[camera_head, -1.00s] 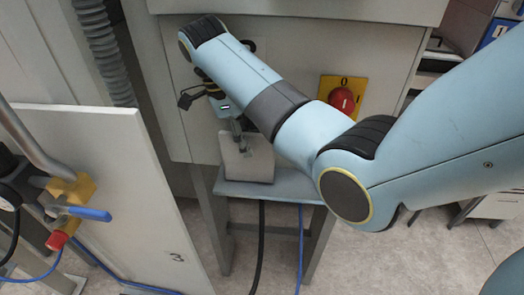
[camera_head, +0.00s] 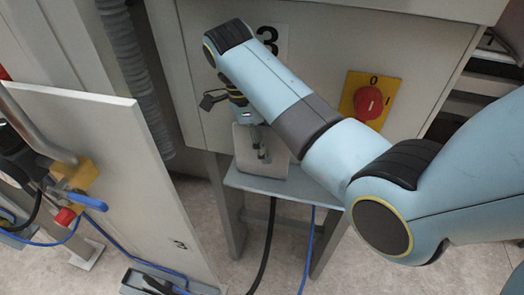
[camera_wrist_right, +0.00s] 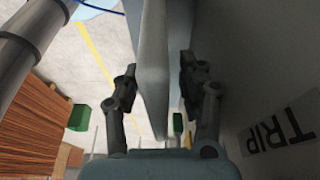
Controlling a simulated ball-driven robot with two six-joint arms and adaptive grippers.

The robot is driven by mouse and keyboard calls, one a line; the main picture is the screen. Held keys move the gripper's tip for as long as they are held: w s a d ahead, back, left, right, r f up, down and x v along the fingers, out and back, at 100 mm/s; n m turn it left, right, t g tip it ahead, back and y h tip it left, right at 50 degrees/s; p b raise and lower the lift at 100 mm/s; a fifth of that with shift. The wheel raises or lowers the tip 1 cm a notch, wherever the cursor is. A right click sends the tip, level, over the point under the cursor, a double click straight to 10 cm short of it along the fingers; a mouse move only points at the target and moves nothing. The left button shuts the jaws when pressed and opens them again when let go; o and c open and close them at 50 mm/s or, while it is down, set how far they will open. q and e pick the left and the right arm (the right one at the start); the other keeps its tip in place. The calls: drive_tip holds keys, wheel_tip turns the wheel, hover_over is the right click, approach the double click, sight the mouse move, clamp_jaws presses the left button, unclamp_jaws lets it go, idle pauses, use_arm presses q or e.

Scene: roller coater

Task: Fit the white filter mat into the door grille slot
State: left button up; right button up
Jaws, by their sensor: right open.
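The white filter mat (camera_head: 243,152) looks like a pale block standing on a small grey shelf (camera_head: 236,180) against the cabinet front in the head view. My right gripper (camera_head: 262,152) reaches down to it, its fingers overlapping the mat's upper part. In the right wrist view, the mat (camera_wrist_right: 153,50) is a pale upright slab between the two open fingers of my right gripper (camera_wrist_right: 158,75). A gap shows on the right finger's side; contact on the left finger's side cannot be told. I cannot make out the door grille slot. My left gripper is not in view.
A red rotary switch (camera_head: 368,102) on a yellow plate sits right of my right arm. A white panel (camera_head: 120,165) stands at left, with a yellow valve fitting (camera_head: 80,175) before it. A black cable (camera_head: 268,235) and a blue hose (camera_head: 309,235) hang below the shelf.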

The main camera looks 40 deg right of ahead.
clamp_jaws()
idle(0.4)
drive_tip(key=shift+r, duration=0.15)
idle(0.4)
